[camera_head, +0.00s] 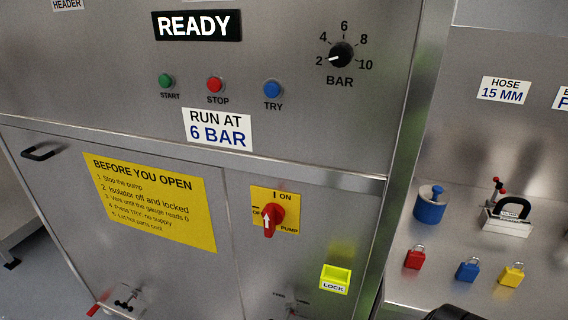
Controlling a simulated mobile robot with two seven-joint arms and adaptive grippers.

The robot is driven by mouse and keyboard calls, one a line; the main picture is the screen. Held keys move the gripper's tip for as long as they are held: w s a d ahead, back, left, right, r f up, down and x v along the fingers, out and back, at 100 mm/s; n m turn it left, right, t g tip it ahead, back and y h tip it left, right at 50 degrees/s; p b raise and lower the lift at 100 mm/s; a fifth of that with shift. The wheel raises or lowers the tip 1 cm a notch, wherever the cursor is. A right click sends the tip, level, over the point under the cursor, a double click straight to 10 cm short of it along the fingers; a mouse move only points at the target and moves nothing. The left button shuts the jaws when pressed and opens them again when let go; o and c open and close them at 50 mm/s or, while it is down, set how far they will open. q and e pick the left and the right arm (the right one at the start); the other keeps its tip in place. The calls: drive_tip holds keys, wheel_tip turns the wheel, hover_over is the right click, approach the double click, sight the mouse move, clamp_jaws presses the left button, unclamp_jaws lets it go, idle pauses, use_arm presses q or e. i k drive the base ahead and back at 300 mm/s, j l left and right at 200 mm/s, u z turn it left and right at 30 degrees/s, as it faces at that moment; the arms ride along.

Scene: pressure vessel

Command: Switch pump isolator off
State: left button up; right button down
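The pump isolator is a red rotary handle (269,217) on a yellow plate (288,197) low on the steel cabinet front. The plate reads ON at the top and PUMP at the lower right; the marking at the left is partly covered by the handle. The handle stands roughly upright, its grip hanging down, and a white arrow on it points up, toward ON. Nothing is touching it.
A yellow-green LOCK box (335,279) is right of and below the isolator. Red (414,259), blue (467,271) and yellow (512,276) padlocks are at the right. A READY display (198,26) and pressure knob (341,55) are above. A dark shape (455,314) cuts the bottom edge.

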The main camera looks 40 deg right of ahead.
sight(272, 214)
drive_tip(key=z, duration=1.2)
